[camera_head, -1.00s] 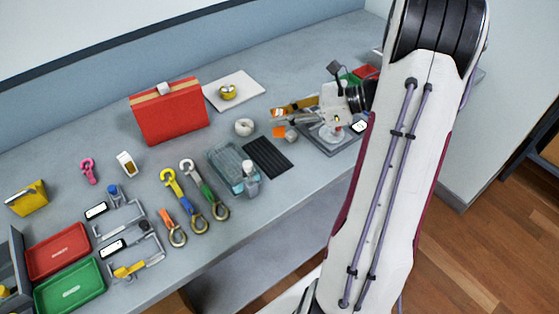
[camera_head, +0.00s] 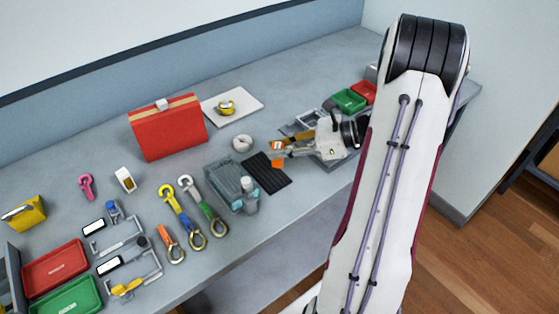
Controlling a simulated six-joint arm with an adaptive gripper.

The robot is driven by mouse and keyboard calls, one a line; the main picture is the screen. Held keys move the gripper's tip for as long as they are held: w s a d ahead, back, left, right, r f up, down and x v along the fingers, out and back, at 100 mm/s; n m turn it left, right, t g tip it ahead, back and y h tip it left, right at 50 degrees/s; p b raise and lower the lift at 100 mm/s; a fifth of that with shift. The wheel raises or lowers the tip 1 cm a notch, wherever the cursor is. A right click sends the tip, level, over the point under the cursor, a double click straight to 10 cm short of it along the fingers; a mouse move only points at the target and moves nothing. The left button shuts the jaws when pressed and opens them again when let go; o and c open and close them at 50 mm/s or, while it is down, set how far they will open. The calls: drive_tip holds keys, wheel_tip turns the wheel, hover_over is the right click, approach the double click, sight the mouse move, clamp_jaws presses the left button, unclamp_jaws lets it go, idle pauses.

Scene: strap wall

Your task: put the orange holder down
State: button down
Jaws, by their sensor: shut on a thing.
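The orange holder (camera_head: 277,160) is a small orange piece by the upper right part of the black ribbed mat (camera_head: 262,178). My gripper (camera_head: 284,151) comes in from the right, points left and is shut on the holder. The fingers and the wrist hide part of the holder. I cannot tell whether the holder touches the mat or the bench or hangs just above them.
A clear grey tray with a small bottle (camera_head: 249,194) stands left of the mat. A white ring (camera_head: 242,143) lies behind it. Green (camera_head: 348,99) and red (camera_head: 364,91) trays lie at the right.

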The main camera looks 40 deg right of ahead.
sight(281, 161)
drive_tip(key=shift+f, duration=0.5)
drive_tip(key=shift+f, duration=1.9)
drive_tip(key=shift+f, duration=0.15)
drive_tip(key=c, duration=1.8)
unclamp_jaws()
drive_tip(key=shift+s+d+r, duration=0.1)
drive_tip(key=shift+r, duration=0.1)
drive_tip(key=v, duration=1.1)
drive_tip(key=shift+s+d, duration=0.25)
drive_tip(key=shift+d, duration=0.05)
